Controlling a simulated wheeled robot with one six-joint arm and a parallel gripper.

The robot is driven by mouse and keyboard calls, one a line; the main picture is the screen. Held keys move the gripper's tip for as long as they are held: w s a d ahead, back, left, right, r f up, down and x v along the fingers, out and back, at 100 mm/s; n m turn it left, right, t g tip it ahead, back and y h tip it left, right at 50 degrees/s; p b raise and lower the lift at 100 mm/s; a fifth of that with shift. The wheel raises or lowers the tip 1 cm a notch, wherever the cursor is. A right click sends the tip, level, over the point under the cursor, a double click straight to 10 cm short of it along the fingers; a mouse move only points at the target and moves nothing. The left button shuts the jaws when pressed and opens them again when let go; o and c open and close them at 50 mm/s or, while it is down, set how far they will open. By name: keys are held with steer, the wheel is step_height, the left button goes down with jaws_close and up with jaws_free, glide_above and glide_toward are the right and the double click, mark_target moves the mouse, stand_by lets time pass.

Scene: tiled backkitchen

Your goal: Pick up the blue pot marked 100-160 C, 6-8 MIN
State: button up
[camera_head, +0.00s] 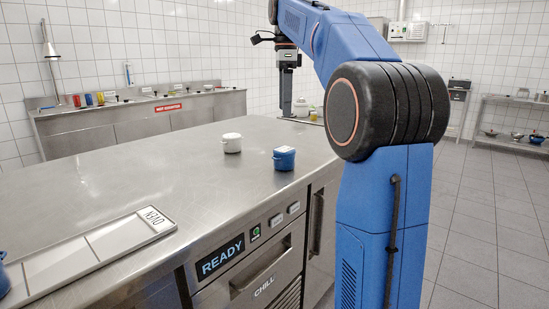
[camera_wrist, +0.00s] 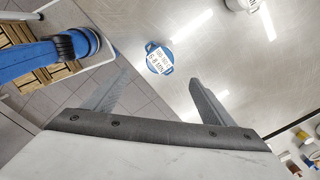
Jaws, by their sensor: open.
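The blue pot (camera_head: 284,160) stands upright near the counter's front edge in the head view. In the wrist view the blue pot (camera_wrist: 152,66) is seen from above, with a white label on its lid; the small text seems to read 100-160 and 6-8 MIN. My gripper (camera_wrist: 159,77) is open and empty. Its two fingers stand apart, and the pot shows beyond and between their tips, not touched. In the head view my gripper (camera_head: 287,103) hangs pointing down, behind the pot and farther along the counter.
A white pot (camera_head: 231,143) stands left of the blue pot; it also shows in the wrist view (camera_wrist: 238,4). A white panel marked OVEN (camera_head: 120,238) lies at the left, with another blue object (camera_head: 3,279) at the picture edge. The steel counter (camera_head: 130,175) between is clear.

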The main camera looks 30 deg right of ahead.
mark_target(284, 149)
step_height(284, 149, down, 17)
steer(key=shift+f, duration=0.15)
stand_by(0.7)
steer(key=c, duration=1.4)
